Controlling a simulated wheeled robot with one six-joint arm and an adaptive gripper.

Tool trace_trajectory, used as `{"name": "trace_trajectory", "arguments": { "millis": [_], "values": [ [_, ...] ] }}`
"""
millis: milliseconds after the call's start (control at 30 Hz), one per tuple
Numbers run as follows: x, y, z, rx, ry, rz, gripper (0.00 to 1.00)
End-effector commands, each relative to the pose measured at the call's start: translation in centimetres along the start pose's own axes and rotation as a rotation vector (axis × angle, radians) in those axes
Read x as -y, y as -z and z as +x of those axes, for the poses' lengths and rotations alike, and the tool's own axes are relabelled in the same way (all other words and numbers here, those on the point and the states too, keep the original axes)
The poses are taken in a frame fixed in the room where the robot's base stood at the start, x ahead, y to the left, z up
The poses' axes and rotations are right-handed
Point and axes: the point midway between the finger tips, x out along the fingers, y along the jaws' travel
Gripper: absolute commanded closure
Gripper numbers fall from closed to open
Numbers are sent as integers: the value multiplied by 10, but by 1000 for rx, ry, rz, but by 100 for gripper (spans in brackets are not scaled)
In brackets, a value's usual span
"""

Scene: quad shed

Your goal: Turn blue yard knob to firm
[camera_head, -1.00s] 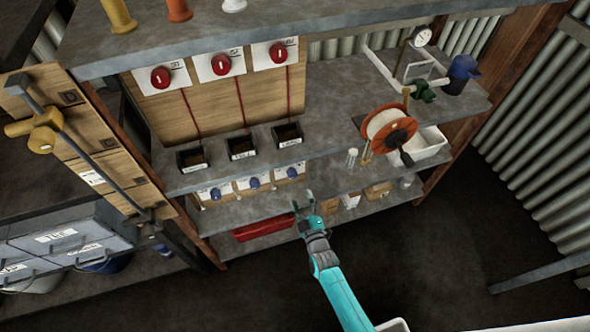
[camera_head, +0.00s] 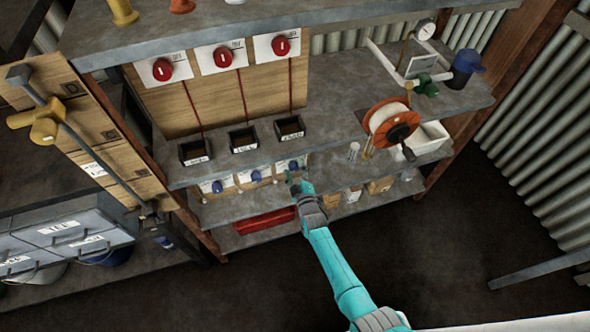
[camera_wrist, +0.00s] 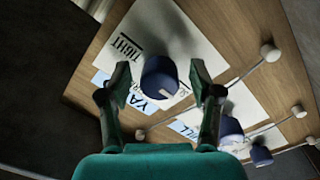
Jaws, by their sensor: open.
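The blue yard knob (camera_wrist: 160,78) sits on a white plate (camera_wrist: 187,38) in the wrist view. A label starting "YA" and the word "TIGHT" show beside it; other lettering is partly hidden. My gripper (camera_wrist: 160,67) is open, with one finger on each side of this knob in the picture. I cannot tell whether the fingers touch it. In the head view, my gripper (camera_head: 293,180) is at the rightmost of three blue knobs (camera_head: 293,165), on the low panel under the shelf.
Two more blue knobs, a middle one (camera_wrist: 230,131) and a far one (camera_wrist: 261,155), sit close by. White-ended rods (camera_wrist: 270,52) stick out between the plates. Above are a shelf edge and black bins (camera_head: 243,140). A red tray (camera_head: 264,222) lies below.

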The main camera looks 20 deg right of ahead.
Motion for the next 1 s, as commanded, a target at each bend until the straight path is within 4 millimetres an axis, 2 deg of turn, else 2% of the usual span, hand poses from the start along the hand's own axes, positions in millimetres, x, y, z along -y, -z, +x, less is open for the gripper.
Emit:
{"name": "trace_trajectory", "arguments": {
  "millis": [167, 267, 400, 433, 733, 1000],
  "values": [
    [0, 0, 0, 0, 0, 0, 36],
    [0, 0, 0, 0, 0, 0, 56],
    [0, 0, 0, 0, 0, 0, 91],
    [0, 0, 0, 0, 0, 0, 96],
    [0, 0, 0, 1, 1, 25, 96],
    [1, 0, -1, 5, 5, 168, 96]
  ]
}}
